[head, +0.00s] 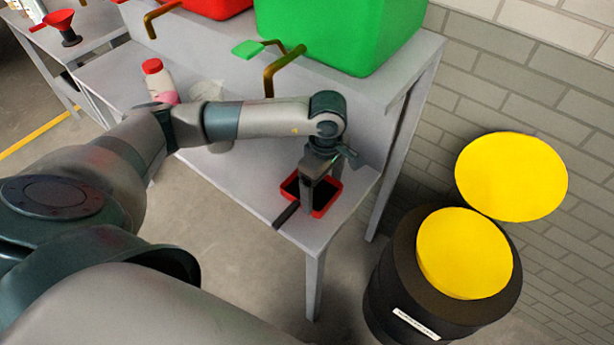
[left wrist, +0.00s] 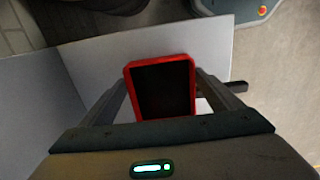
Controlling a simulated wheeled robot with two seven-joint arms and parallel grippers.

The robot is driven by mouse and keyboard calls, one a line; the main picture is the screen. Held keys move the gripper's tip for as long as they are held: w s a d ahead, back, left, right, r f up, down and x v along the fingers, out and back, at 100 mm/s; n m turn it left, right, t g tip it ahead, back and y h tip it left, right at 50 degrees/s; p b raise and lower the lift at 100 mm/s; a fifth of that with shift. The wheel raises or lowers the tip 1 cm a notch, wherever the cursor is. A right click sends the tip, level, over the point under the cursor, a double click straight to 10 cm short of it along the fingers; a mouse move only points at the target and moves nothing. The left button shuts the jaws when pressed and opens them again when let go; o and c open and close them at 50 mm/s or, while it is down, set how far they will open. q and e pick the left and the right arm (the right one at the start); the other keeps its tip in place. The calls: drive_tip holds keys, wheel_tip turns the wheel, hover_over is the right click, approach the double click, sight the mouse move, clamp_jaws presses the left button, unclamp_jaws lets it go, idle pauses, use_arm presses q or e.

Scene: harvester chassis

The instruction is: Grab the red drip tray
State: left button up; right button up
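The red drip tray (head: 329,205), a shallow rectangle with a red rim and dark inside, lies on the lower grey shelf near its right front corner. My left gripper (head: 313,203) points down over it. In the left wrist view the tray (left wrist: 161,118) shows between the spread fingers of my left gripper (left wrist: 162,80), with one finger at each side. The gripper is open; whether a finger touches the rim I cannot tell. The tray's near end is hidden behind the gripper body. My right gripper is not in view.
A dark bar (head: 287,214) sticks out by the tray over the shelf's front edge. A green container (head: 335,35) stands on the upper shelf. A red-capped bottle (head: 158,82) stands left on the lower shelf. A black bin with a yellow lid (head: 465,253) stands right.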

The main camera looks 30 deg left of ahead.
use_arm(q)
drive_tip(key=c, duration=0.4)
drive_tip(key=shift+r, duration=0.1)
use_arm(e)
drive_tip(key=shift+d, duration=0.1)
use_arm(q)
drive_tip(key=shift+r, duration=0.5)
wheel_tip(320, 180, up, 4)
drive_tip(key=shift+d+f+p, duration=0.15)
drive_tip(key=shift+f+p, duration=0.05)
drive_tip(key=shift+p, duration=0.65)
drive_tip(key=shift+s+d+r+p, duration=0.4)
drive_tip(key=shift+d+r, duration=0.65)
drive_tip(key=shift+d, duration=0.8)
drive_tip(key=shift+s+d+r+p, duration=0.4)
drive_tip(key=shift+d+r, duration=0.6)
drive_tip(key=shift+d, duration=0.85)
drive_tip(key=shift+s+d+r+p, duration=0.25)
drive_tip(key=shift+s+d+r, duration=0.25)
drive_tip(key=shift+d+r, duration=0.95)
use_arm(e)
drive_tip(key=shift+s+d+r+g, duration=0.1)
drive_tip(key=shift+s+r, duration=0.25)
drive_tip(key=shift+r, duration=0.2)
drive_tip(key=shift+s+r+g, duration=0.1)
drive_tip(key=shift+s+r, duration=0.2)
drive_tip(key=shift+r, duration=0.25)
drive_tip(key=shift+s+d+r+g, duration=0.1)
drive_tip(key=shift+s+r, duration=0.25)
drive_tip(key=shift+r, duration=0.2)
